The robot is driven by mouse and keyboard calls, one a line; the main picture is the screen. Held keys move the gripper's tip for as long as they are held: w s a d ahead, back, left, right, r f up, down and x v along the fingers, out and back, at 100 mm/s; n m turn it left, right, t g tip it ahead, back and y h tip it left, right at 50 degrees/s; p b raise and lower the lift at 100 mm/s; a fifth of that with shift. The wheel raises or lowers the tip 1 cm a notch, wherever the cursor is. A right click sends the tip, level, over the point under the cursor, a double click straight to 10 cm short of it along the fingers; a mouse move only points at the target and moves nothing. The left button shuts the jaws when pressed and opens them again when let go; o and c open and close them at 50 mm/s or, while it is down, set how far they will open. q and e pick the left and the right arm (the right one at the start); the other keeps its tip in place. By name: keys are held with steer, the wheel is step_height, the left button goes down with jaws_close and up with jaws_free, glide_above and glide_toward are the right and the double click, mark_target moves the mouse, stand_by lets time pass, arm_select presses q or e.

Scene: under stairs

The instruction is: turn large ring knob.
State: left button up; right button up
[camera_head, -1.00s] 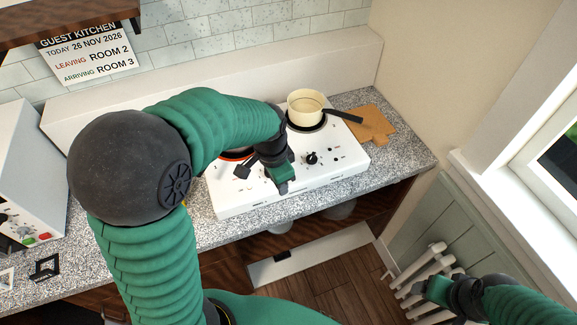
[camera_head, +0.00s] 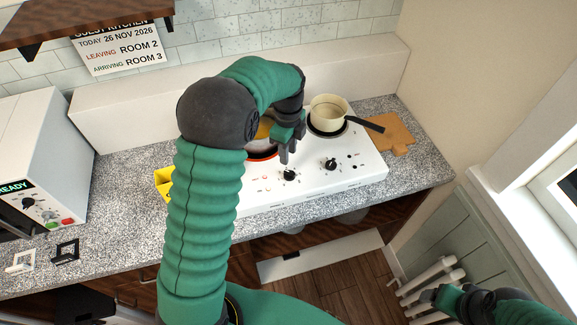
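The white two-ring hob (camera_head: 352,181) sits on the counter. Its front panel carries a left black knob (camera_head: 290,174) and a right black knob (camera_head: 331,163). I cannot tell which knob is the large ring's. The left ring (camera_head: 263,154) has a red rim and is partly hidden by my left arm. A cream pan (camera_head: 328,112) stands on the right ring. My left gripper (camera_head: 288,153) points down just above and behind the left knob, seemingly apart from it; its finger gap is unclear. My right gripper (camera_head: 432,295) is low at the right, away from the hob.
A wooden board (camera_head: 393,134) lies right of the hob, with the pan's black handle reaching toward it. A yellow object (camera_head: 163,182) is partly hidden behind my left arm. A white appliance (camera_head: 38,150) stands at the left. A white radiator (camera_head: 430,284) is below right.

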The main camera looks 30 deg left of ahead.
mark_target(291, 172)
arm_select(q)
steer(key=f, duration=0.2)
steer(key=d+f, duration=0.1)
steer(key=f, duration=0.1)
steer(key=f+p, duration=0.1)
steer(key=f, duration=0.2)
steer(key=shift+d, duration=0.3)
steer(key=shift+d+f, duration=0.15)
steer(key=shift+f, duration=0.3)
steer(key=shift+a, duration=0.3)
steer(key=shift+a+f, duration=0.1)
steer(key=shift+a, duration=0.1)
steer(key=shift+c, duration=0.9)
steer(key=shift+a, duration=0.15)
steer(key=c, duration=0.5)
steer(key=shift+d, duration=0.25)
jaws_close()
arm_select(e)
steer(key=shift+d+r, duration=0.4)
steer(key=shift+r, duration=0.25)
